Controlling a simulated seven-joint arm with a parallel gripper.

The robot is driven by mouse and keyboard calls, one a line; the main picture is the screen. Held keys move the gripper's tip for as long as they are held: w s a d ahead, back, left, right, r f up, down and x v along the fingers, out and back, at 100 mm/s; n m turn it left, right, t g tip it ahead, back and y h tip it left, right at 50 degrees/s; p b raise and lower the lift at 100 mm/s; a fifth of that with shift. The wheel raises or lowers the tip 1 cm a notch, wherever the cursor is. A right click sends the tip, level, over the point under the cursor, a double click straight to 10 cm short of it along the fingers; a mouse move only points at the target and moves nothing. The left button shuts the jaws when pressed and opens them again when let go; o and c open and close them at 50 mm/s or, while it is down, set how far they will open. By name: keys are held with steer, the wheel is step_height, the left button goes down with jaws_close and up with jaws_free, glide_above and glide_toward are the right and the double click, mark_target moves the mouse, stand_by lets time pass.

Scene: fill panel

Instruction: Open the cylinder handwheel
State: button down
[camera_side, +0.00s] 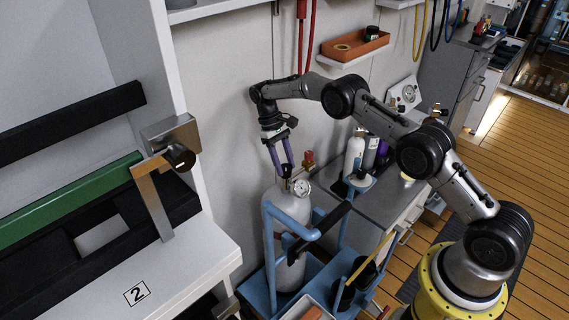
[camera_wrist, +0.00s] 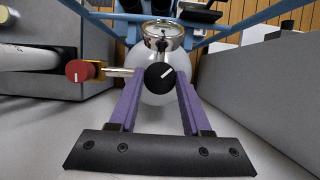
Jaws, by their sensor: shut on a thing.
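The cylinder (camera_side: 278,235) is a pale grey gas bottle standing upright in a blue trolley. In the wrist view the black handwheel (camera_wrist: 159,76) with a white pointer line sits on top of it. The pointer slants from lower left to upper right. My gripper (camera_side: 286,171) is above the cylinder with its purple fingers pointing down. In the wrist view my gripper (camera_wrist: 159,82) has its fingertips on both sides of the handwheel, shut on it. A round gauge (camera_side: 301,187) sits beside the handwheel, and a red knob (camera_wrist: 79,71) is on a brass side fitting.
The blue trolley frame (camera_side: 268,255) surrounds the cylinder closely. A grey counter (camera_side: 385,205) with several bottles stands to the right. A white bench (camera_side: 190,258) with a label "2" is at the left. An orange tray (camera_side: 355,46) is on a wall shelf.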

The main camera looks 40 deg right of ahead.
steer(key=shift+c, duration=1.8)
jaws_free()
steer(key=v, duration=0.7)
steer(key=shift+r, duration=0.3)
steer(key=shift+w, duration=0.1)
